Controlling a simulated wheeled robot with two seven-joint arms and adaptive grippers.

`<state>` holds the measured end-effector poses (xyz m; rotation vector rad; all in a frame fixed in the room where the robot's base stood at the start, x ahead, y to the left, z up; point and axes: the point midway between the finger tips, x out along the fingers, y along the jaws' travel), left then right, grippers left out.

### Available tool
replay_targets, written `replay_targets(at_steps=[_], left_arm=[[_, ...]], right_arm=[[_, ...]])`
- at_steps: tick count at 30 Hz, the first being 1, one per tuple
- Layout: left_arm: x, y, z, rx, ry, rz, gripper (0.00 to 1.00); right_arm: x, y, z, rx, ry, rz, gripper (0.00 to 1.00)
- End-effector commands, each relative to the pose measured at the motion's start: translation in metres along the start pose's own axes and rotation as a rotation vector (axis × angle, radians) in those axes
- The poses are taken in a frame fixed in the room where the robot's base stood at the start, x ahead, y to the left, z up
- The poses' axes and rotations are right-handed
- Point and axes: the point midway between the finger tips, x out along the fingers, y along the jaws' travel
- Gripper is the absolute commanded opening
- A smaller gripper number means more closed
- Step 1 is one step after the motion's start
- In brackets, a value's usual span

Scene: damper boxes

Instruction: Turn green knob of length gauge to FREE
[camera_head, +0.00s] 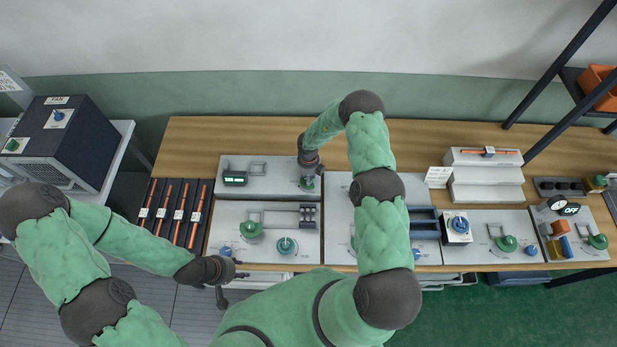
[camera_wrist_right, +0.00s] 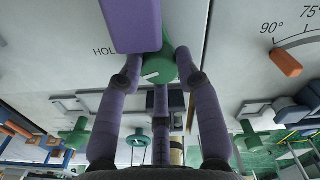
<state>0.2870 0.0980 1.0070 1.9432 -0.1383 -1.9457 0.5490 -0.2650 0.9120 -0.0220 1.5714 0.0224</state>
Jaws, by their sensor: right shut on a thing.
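The length gauge (camera_head: 262,187) is a pale panel with a green-lit display (camera_head: 235,178) at the back of the bench. Its green knob (camera_head: 307,184) is at the panel's right end, under my right gripper (camera_head: 308,172). In the right wrist view, purple fingers (camera_wrist_right: 160,85) close around the green knob (camera_wrist_right: 158,68), which bears a white mark. A label reading "HOL" shows to its left, its end hidden by a large purple block. No FREE label is readable. My left gripper (camera_head: 228,277) is open and empty at the bench's front edge.
A front panel (camera_head: 226,223) with green knobs stands close before the gauge. More knob panels (camera_head: 503,220) and a white stepped block (camera_head: 485,180) stand to the right. My right arm hides part of the middle panel.

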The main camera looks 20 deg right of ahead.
Motion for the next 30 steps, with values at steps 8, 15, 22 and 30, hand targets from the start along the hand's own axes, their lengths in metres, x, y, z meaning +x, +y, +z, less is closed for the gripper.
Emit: replay_targets(at_steps=[8, 15, 22, 30], left_arm=[[0.0057, -0.0020, -0.0003, 0.000, 0.000, 0.000, 0.40], [0.0075, -0.0027, -0.0003, 0.000, 0.000, 0.000, 0.40], [0.0082, -0.0029, -0.0004, 0.000, 0.000, 0.000, 0.40], [0.0086, -0.0031, -0.0003, 0.000, 0.000, 0.000, 0.40]], right_arm=[[0.0002, -0.0001, 0.0005, -0.262, -0.001, -0.001, 0.02], [-0.0002, -0.0002, 0.0006, -0.470, -0.001, -0.001, 0.02], [-0.0008, -0.0005, 0.0011, -0.618, -0.002, -0.001, 0.02], [-0.0006, -0.0002, 0.0007, -0.713, -0.001, -0.001, 0.02]])
